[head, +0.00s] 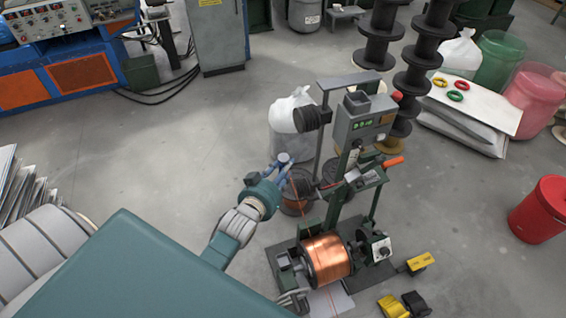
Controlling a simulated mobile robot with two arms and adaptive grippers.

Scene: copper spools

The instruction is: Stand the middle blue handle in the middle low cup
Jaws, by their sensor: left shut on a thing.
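My left gripper (281,172) is at the end of the arm from the lower left, in front of the machine's upright. It is shut on a small blue piece with a pale round top (284,157), which looks like a blue handle. The fingers hide much of it, and I cannot tell whether it is the middle one. I cannot make out the low cups or other blue handles; the machine and my arm may hide them. My right gripper is not in view.
The winding machine (364,127) stands close right of the gripper, with a copper spool (326,259) below. A clear bin with a white bag (291,112) stands behind. A red bin (541,208) stands at far right. Open floor (170,150) lies left.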

